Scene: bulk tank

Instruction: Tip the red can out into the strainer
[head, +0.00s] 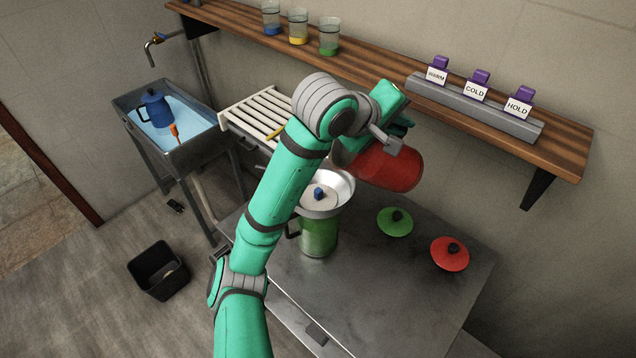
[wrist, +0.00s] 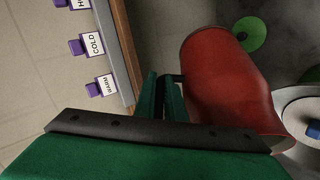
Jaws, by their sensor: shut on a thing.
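The red can (head: 385,167) is held in the air, tipped well over onto its side, with its left end above the edge of the strainer (head: 333,206). The can also shows in the wrist view (wrist: 225,85). My gripper (head: 388,140) is shut on the can, seemingly by its handle, which is mostly hidden. The strainer is a pale bowl sitting on top of a green can (head: 319,238). A small blue block (head: 319,193) lies in the strainer. The inside of the red can is hidden, and I see no stream falling from it.
A green lid (head: 395,222) and a red lid (head: 450,254) lie on the dark table (head: 390,290). A wooden shelf (head: 560,150) with labelled purple-topped blocks runs behind. A sink (head: 190,143) with a blue pot and a black bin (head: 157,271) are left.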

